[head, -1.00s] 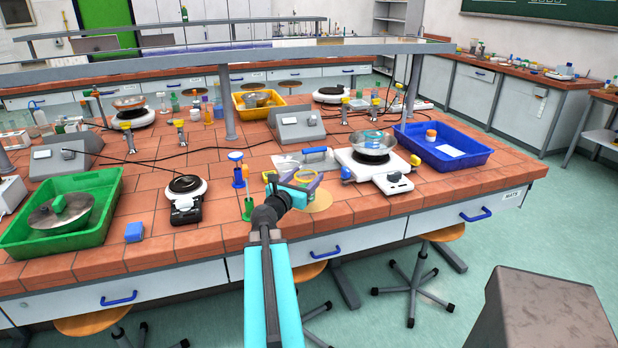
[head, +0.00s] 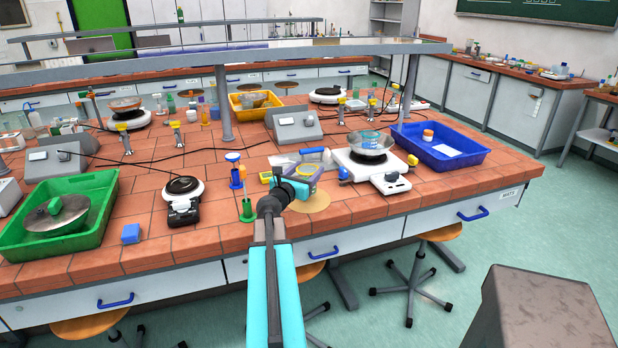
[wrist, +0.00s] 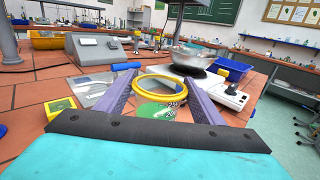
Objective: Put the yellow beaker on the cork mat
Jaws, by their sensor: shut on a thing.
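In the head view my gripper (head: 303,178) holds the beaker (head: 306,170) near the bench's front, behind and above the round tan cork mat (head: 312,203). The mat's far part is hidden by my gripper. I cannot tell the exact gap between the beaker and the bench or mat.
A white hot plate (head: 388,180) with a metal bowl (head: 369,146) stands to the right, beside a blue tray (head: 466,157). A blue-topped stand (head: 236,178) and a green-based cylinder (head: 247,212) stand close on the left. Bare tiles lie in front of the hot plate.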

